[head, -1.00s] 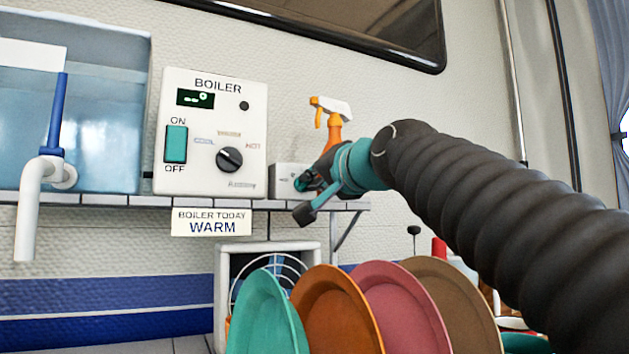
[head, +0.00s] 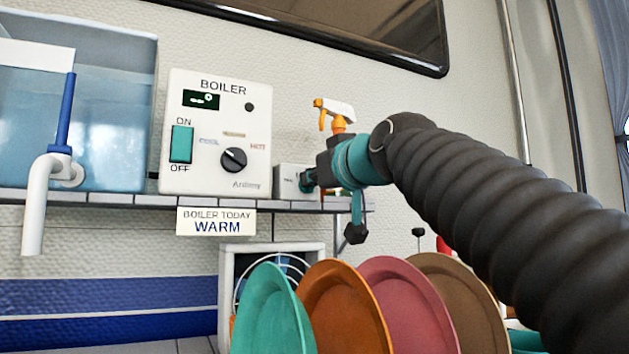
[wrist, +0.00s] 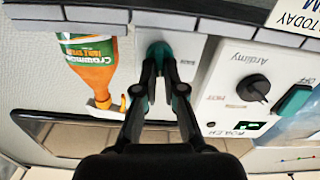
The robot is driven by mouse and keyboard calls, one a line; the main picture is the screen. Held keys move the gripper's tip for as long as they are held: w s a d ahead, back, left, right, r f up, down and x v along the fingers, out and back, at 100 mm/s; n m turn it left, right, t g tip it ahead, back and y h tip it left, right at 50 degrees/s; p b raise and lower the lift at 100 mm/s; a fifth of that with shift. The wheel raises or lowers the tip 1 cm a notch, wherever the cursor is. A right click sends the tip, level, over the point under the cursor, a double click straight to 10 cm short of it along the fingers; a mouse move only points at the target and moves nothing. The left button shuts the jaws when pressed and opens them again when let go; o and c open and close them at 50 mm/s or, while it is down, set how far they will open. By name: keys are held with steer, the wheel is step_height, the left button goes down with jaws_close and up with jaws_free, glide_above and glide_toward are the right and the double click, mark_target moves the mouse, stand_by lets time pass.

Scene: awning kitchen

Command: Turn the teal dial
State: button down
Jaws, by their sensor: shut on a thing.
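The teal dial (wrist: 158,48) is on the front of a small pale box (head: 286,180), right of the boiler panel in the head view. In the wrist view, where the scene appears upside down, the dial is at the fingertips. My gripper (wrist: 161,72) reaches the dial with its dark, teal-marked fingers on either side, shut on it. In the head view my gripper (head: 311,179) meets the box's front from the right, and its fingers and the dial partly hide each other. The dial's pointer direction cannot be made out.
The boiler panel (head: 215,170) has a black knob (head: 233,160) and teal switch (head: 181,144). An orange spray bottle (wrist: 93,62) stands close beside the box. Several coloured plates (head: 341,310) stand below the shelf (head: 130,200). A sign (head: 216,222) reads WARM.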

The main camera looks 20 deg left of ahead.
steer(key=shift+s+a+f+n+b, duration=0.15)
steer(key=shift+n+b, duration=0.25)
steer(key=shift+n, duration=2.1)
steer(key=shift+s+f+n+b, duration=0.1)
steer(key=shift+n+b, duration=0.3)
steer(key=shift+n, duration=2.1)
steer(key=c, duration=1.3)
jaws_free()
steer(key=shift+w, duration=0.1)
steer(key=v, duration=1.2)
